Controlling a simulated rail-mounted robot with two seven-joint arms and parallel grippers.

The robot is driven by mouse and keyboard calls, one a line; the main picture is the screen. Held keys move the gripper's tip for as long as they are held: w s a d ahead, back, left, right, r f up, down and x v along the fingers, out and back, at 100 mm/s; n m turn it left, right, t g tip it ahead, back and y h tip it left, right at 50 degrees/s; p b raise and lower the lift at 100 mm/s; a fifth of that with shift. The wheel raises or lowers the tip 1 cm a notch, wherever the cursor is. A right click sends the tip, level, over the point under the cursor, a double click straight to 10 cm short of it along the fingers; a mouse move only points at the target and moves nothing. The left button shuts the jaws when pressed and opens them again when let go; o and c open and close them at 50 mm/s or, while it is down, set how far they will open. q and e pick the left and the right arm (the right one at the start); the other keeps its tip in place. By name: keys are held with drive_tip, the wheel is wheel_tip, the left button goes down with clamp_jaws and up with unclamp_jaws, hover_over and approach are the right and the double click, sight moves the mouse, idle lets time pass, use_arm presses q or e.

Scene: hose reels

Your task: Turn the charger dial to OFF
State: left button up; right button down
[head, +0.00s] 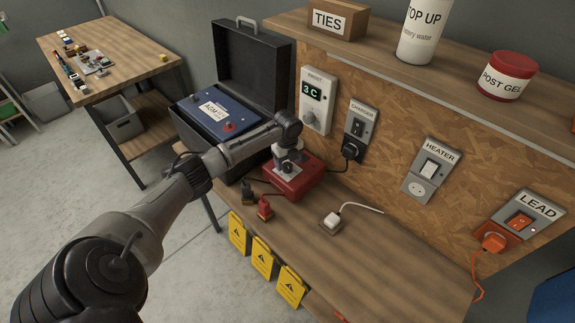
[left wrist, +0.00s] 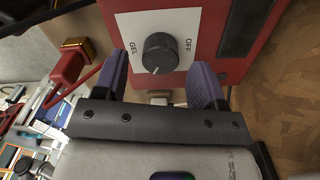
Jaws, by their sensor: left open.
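The charger is a red box (head: 291,184) on the workbench, also filling the top of the left wrist view (left wrist: 188,82). Its white dial plate (left wrist: 130,22) reads GEL on the left and OFF on the right. The round black dial (left wrist: 160,52) sits between these labels. A small white mark shows at the dial's lower edge in the wrist view, so the dial does not clearly point at OFF. My left gripper (left wrist: 160,68) is open, its two purple-grey fingers on either side of the dial, apparently not touching it. In the head view the gripper (head: 288,163) hides most of the dial face.
A black case (head: 255,73) with a blue battery (head: 212,108) stands behind the charger. Red and black clamps (head: 265,208) lie at its near side. Wall sockets and a shelf (head: 440,85) rise behind. The bench's right front is clear.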

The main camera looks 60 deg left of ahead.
use_arm(q)
drive_tip(key=shift+f, duration=0.95)
